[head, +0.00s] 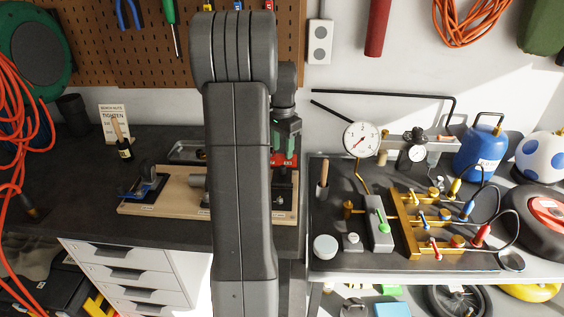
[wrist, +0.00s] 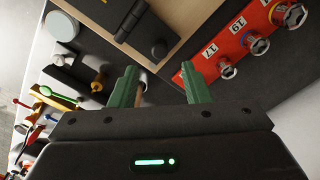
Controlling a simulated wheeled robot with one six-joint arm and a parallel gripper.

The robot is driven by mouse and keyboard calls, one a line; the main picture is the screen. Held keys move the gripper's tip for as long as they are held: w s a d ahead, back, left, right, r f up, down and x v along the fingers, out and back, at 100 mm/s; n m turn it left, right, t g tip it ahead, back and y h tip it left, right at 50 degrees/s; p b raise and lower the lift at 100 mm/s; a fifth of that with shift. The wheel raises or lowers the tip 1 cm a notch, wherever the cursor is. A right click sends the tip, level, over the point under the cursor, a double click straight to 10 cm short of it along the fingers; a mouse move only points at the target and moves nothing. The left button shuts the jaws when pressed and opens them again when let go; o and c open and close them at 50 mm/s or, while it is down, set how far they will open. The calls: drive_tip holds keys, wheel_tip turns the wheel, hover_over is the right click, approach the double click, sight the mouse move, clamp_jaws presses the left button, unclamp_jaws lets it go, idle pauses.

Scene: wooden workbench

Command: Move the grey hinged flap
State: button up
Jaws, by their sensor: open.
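What looks like the grey hinged flap (wrist: 146,27) shows in the wrist view as a dark plate with a hinge barrel, at the top edge on a wooden board (wrist: 184,16). A dark round knob sits near its lower corner. Part of it is cut off by the frame. My gripper (wrist: 158,68) has two green fingers, spread apart with nothing between them, just below the knob in the picture. I cannot tell the gap to it.
A red rack (wrist: 226,62) with numbered sockets lies right of the fingers in the wrist view. In the head view a blue clamp-like tool (head: 146,188) is on the board's left. The right bench holds a dial gauge (head: 361,139) and brass valves (head: 424,222).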

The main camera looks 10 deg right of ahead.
sight(283, 166)
wheel_tip(283, 166, down, 6)
drive_tip(key=shift+f+p, duration=0.25)
drive_tip(key=shift+p, duration=0.05)
clamp_jaws()
